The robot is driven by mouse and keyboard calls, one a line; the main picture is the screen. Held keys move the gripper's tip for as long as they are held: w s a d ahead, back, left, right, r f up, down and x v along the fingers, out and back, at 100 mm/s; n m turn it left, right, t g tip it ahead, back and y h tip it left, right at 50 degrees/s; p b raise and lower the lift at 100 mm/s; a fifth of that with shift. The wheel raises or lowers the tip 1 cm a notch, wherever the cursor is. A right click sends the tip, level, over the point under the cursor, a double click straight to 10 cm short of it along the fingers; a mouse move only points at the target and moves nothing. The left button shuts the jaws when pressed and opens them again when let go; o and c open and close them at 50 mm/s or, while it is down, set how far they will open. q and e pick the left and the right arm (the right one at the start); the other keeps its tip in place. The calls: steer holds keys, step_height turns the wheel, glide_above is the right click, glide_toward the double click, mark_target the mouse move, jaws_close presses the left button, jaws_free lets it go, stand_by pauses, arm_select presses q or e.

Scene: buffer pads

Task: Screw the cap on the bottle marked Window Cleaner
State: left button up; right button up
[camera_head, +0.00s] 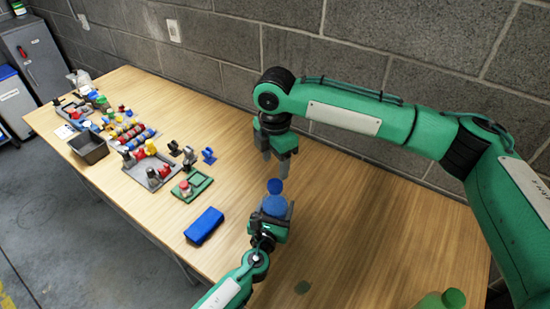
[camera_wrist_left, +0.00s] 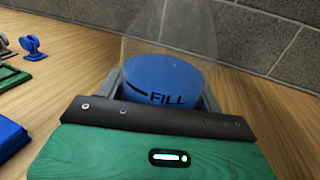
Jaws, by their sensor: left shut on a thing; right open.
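I cannot read a Window Cleaner label, nor tell how tightly the cap sits. My left gripper (camera_head: 272,217) is shut around the bottle, its fingers also on both sides in the left wrist view (camera_wrist_left: 162,92).
A blue case (camera_head: 204,225) lies left of the bottle. A green board (camera_head: 192,185), a grey tray (camera_head: 150,175) and a dark bin (camera_head: 89,147) stand farther left with several small parts. A green object (camera_head: 440,300) shows at the bottom right. The right of the table is mostly clear.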

mark_target(275, 184)
step_height(275, 184, down, 8)
steer(key=shift+r, duration=0.2)
steer(key=shift+c, duration=0.2)
steer(key=c, duration=1)
steer(key=o, duration=1.2)
steer(key=shift+c, duration=0.2)
step_height(275, 184, up, 12)
